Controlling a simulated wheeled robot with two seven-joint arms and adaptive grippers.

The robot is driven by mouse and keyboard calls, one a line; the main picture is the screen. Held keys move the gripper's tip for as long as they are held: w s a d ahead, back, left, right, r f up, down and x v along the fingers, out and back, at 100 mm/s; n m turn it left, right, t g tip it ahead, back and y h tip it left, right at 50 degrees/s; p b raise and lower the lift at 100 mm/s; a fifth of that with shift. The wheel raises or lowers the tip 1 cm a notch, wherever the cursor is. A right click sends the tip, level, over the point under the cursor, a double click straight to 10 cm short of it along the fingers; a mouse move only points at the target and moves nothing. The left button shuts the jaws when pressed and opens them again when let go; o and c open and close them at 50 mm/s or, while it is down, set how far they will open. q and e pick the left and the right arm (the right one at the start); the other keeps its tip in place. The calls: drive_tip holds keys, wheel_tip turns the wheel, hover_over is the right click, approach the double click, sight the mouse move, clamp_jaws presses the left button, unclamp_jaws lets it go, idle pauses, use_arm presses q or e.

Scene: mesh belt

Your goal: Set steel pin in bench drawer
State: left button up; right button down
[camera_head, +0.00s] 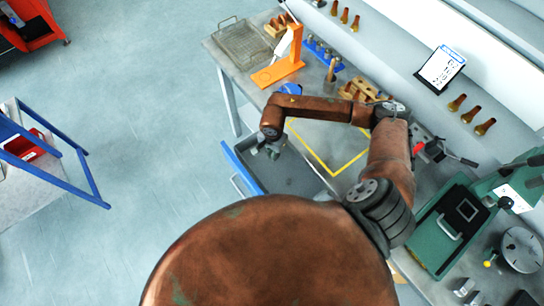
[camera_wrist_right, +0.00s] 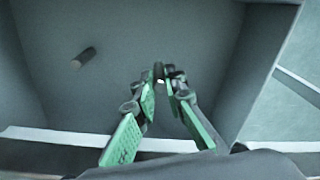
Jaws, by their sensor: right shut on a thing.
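The bench drawer (camera_head: 300,178) is pulled out, a grey tray with a blue front; its inside fills most of the right wrist view (camera_wrist_right: 120,100). My right gripper (camera_head: 268,152) is over the drawer's opening. In the right wrist view its green-padded fingers (camera_wrist_right: 162,82) are shut on a small dark steel pin (camera_wrist_right: 159,70), mostly hidden between the tips. Another short dark cylinder (camera_wrist_right: 83,58) lies apart on the drawer floor, left of the fingers. I cannot tell the held pin's height above the floor. My left gripper is not in view.
The workbench (camera_head: 322,132) has a yellow-outlined area beside the drawer. An orange stand (camera_head: 283,68), a wire basket (camera_head: 243,43) and wooden blocks (camera_head: 362,88) stand toward the back. A green machine (camera_head: 445,232) is at right. The drawer's walls surround the gripper.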

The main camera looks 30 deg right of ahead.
sight(272, 154)
drive_tip(key=shift+w+f, duration=0.3)
drive_tip(key=shift+f, duration=1.6)
drive_tip(key=shift+f, duration=0.2)
drive_tip(key=c, duration=2)
unclamp_jaws()
drive_tip(key=shift+r, duration=0.15)
drive_tip(key=r, duration=1.1)
drive_tip(key=shift+s+a, duration=0.15)
drive_tip(key=shift+s, duration=0.05)
drive_tip(key=shift+r, duration=0.55)
